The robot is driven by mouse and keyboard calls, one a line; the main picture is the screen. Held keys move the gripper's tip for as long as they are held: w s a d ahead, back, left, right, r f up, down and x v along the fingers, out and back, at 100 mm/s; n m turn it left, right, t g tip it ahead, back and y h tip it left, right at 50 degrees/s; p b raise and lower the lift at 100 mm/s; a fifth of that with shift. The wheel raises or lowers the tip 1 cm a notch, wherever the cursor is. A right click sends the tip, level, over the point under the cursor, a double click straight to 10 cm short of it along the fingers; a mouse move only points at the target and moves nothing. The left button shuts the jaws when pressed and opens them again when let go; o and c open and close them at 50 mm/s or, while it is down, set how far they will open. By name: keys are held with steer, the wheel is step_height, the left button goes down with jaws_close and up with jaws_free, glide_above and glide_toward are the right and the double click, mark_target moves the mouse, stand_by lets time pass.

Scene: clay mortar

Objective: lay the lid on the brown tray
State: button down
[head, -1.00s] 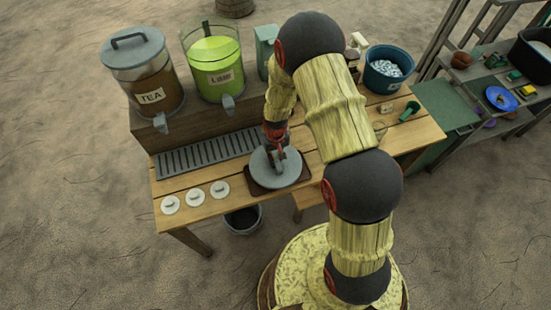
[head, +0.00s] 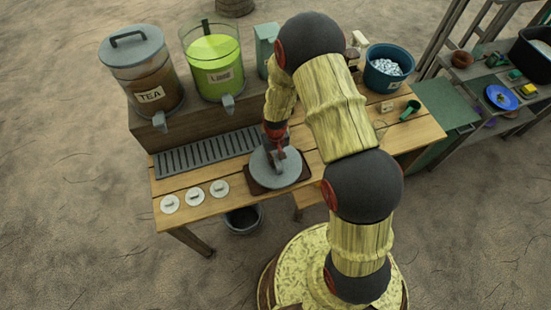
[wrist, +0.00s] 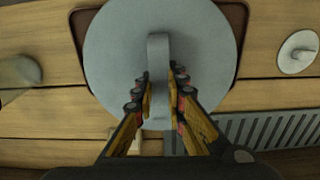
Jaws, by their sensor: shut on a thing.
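The lid (head: 268,174) is a round grey disc with a raised bar handle. My gripper (head: 277,160) is over it, its fingers on both sides of the handle. In the wrist view, my gripper (wrist: 160,88) is shut on the handle of the lid (wrist: 110,50). The brown tray (head: 253,184) is a dark square under the lid on the wooden table. Its corners show around the disc, also in the wrist view (wrist: 241,18). The lid looks flat and roughly centred over the tray. I cannot tell whether it touches it.
A lidded tea dispenser (head: 148,85) and an open lime dispenser (head: 212,70) stand on a raised shelf. A slotted grey grate (head: 205,152) lies left of the tray. Several small white discs (head: 195,195) lie at the front left. A blue bucket (head: 388,68) stands at the right.

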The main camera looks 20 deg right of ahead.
steer(key=shift+f, duration=0.3)
steer(key=c, duration=1.7)
jaws_free()
steer(key=shift+c, duration=0.2)
steer(key=shift+o, duration=0.5)
steer(key=o, duration=0.4)
steer(key=shift+r, duration=0.15)
steer(key=shift+r+p, duration=2.35)
steer(key=shift+r, duration=1.6)
